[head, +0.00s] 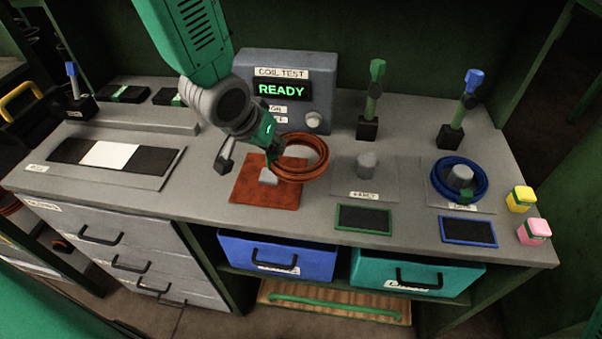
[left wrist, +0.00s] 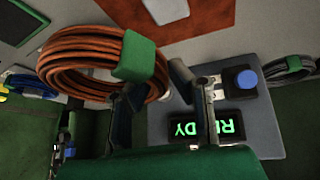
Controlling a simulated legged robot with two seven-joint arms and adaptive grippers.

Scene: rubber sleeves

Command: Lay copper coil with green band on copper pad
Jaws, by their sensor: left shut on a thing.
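The copper coil (head: 305,160) hangs at the fingertips of my left gripper (head: 268,153), which is shut on it. The coil is tilted and appears above the right edge of the copper pad (head: 250,194). The pad is a square brown mat with a short grey peg (head: 268,177). The coil looks apart from the peg, beside it to the upper right. In the left wrist view, the coil (left wrist: 75,62) shows its green band (left wrist: 135,58) close to the fingers. The pad (left wrist: 210,18) shows at the top there. My right gripper is not in view.
A grey coil tester (head: 285,85) reading READY stands behind the coil. An empty grey peg (head: 366,165) and a blue coil (head: 440,178) around another peg are to the right. Yellow (head: 520,198) and pink (head: 534,231) blocks sit at the right edge.

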